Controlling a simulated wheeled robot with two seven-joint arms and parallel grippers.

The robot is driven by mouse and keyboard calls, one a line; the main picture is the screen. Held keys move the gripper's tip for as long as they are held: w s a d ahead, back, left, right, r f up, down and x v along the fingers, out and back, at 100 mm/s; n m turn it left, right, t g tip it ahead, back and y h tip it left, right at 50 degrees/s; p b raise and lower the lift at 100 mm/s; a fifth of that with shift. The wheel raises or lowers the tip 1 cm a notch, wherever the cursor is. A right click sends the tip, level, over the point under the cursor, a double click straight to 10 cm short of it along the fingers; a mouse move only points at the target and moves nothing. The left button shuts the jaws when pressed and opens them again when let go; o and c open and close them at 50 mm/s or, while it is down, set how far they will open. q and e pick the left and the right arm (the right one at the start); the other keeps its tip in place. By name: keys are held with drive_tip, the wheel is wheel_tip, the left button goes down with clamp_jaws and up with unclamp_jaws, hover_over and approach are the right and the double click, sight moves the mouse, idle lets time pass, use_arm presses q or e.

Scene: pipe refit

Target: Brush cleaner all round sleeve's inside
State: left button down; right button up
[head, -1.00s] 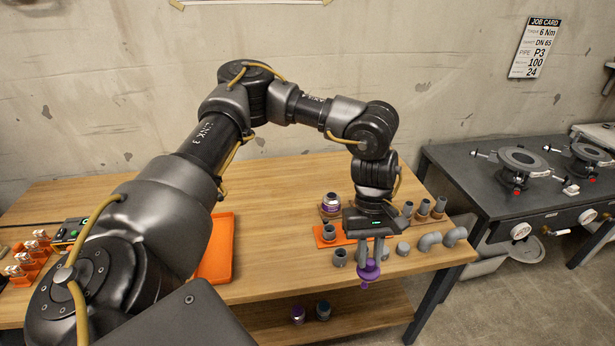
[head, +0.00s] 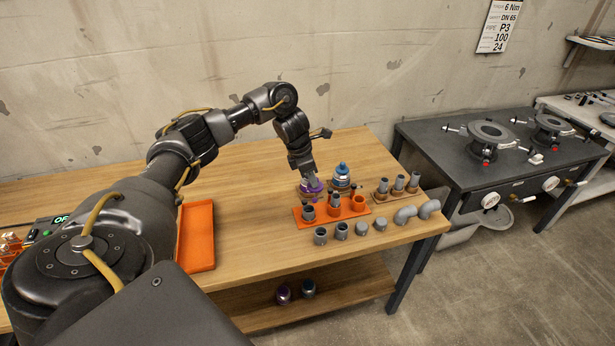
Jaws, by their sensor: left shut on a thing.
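My left gripper (head: 312,183) is low over the back of the orange holder, shut on a purple cap or dauber that is mostly hidden by the fingers. A purple-topped cleaner can (head: 305,188) stands right at the fingertips. I cannot tell whether the cap is in the can's mouth or just above it. Grey pipe fittings stand upright in the orange holder (head: 318,221), one at its left end (head: 308,212). More short grey open fittings (head: 320,236) stand in a row in front. Which of these is the sleeve is not clear. My right gripper is not in view.
A blue-capped can (head: 342,174) stands close right of the gripper. A wooden rack (head: 396,193) of fittings and grey elbows (head: 405,214) are further right. An orange tray (head: 197,237) lies left. The wood between tray and holder is clear.

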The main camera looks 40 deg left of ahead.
use_arm(q)
drive_tip(key=shift+s+a+f+n, duration=0.1)
drive_tip(key=shift+a+f+n, duration=0.1)
drive_tip(key=shift+a, duration=0.2)
drive_tip(key=shift+a+f+n, duration=0.1)
drive_tip(key=shift+a+n, duration=0.1)
drive_tip(key=shift+a, duration=0.2)
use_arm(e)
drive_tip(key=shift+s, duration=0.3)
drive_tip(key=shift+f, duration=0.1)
